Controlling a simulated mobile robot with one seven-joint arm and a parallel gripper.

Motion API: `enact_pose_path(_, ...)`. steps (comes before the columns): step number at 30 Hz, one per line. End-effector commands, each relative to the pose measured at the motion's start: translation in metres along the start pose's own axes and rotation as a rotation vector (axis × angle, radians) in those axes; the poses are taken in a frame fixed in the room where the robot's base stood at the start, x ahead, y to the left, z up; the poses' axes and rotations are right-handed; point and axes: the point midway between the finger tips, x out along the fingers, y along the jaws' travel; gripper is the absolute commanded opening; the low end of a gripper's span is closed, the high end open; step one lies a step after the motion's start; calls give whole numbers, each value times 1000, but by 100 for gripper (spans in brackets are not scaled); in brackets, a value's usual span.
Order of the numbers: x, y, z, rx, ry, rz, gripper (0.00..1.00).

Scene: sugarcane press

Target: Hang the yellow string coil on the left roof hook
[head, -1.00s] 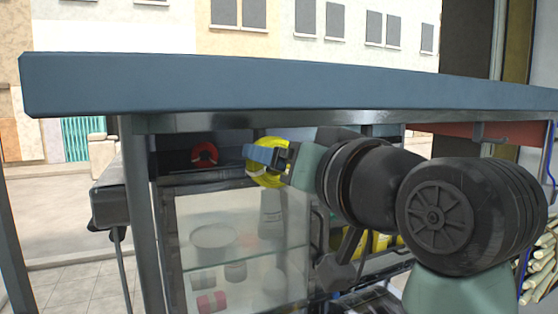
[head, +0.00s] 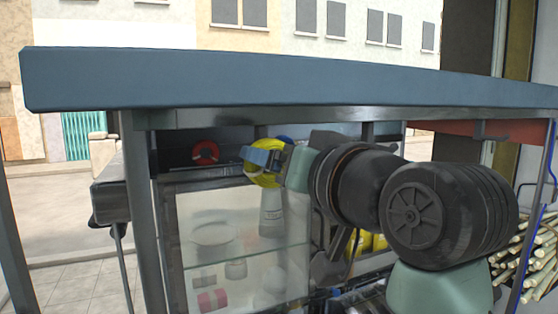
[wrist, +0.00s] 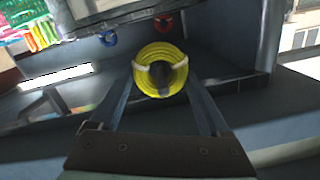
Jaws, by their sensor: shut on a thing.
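The yellow string coil (head: 262,180) is a round ring under the front edge of the blue-grey roof (head: 280,82). My gripper (head: 266,158) is shut on it and holds it up, left of my arm. In the wrist view the yellow coil (wrist: 158,49) faces me between the fingers, with pale ties on both sides and a dark piece at its centre. I cannot make out the left roof hook; the roof edge and coil may hide it. A dark hook-like bracket (head: 480,131) shows under the roof at the right.
A red coil (head: 205,152) hangs at the back left. A blue coil (head: 284,141) shows partly behind the yellow one, and clear of it in the wrist view (wrist: 108,38). A glass case (head: 240,230) stands below. A roof post (head: 143,220) is at the left; cane stalks (head: 520,250) lie right.

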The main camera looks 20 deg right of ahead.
Motion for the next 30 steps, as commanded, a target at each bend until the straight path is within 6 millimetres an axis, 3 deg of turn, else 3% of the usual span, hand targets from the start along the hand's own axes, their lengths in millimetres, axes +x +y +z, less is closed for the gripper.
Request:
enact_pose_path(1,0,0,0,0,1,0,31)
enact_pose_path(2,0,0,0,0,1,0,84)
enact_pose_path(5,0,0,0,0,1,0,100)
enact_pose_path(16,-10,1,0,0,2,1,100)
enact_pose_path(30,-106,0,-1,-1,3,2,100)
